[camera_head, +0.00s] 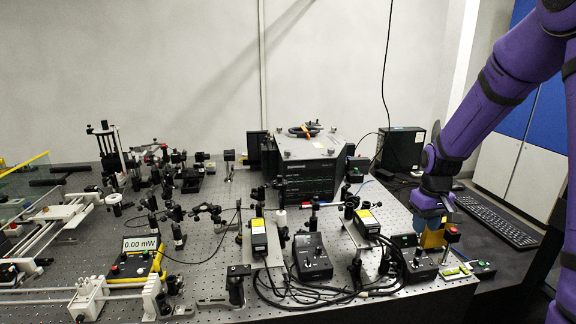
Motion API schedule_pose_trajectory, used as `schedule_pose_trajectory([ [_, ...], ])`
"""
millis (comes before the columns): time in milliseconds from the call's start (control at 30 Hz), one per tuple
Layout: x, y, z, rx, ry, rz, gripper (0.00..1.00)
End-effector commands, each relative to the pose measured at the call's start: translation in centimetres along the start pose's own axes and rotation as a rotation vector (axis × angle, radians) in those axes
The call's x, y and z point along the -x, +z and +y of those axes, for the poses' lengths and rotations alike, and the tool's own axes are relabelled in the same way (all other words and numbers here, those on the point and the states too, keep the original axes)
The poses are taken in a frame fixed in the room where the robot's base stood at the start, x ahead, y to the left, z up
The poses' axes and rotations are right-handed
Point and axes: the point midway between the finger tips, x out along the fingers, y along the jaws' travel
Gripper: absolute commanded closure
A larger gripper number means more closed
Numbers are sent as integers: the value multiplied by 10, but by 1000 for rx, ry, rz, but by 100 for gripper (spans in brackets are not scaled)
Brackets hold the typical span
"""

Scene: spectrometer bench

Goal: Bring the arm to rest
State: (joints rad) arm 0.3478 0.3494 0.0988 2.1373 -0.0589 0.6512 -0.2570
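My purple arm comes down from the upper right of the head view. My gripper (432,238) is at its lower end, low over the right part of the optical bench (215,262). Yellow and blue surfaces show at its tip, and I cannot tell whether they are its fingers or something behind them. The tip is close to a small box with a red button (452,234) and a black control box (420,266). Whether it touches either one, and whether it is open or shut, is not clear.
A keyboard (498,222) lies to the right of my gripper. A black controller with cables (312,258) and a power meter reading 0.00 mW (140,244) stand on the bench. A large dark instrument (306,166) is at the back. Above the bench, the left and middle are open.

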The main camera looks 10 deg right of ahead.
Motion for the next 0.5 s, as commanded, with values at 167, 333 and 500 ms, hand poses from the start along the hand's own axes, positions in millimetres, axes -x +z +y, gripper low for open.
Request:
schedule_pose_trajectory([
  [167,44,15,-19,-1,24,47,67],
  [333,93,41,-43,-7,46,105,67],
  [500,135,73,-65,-16,60,166,67],
])
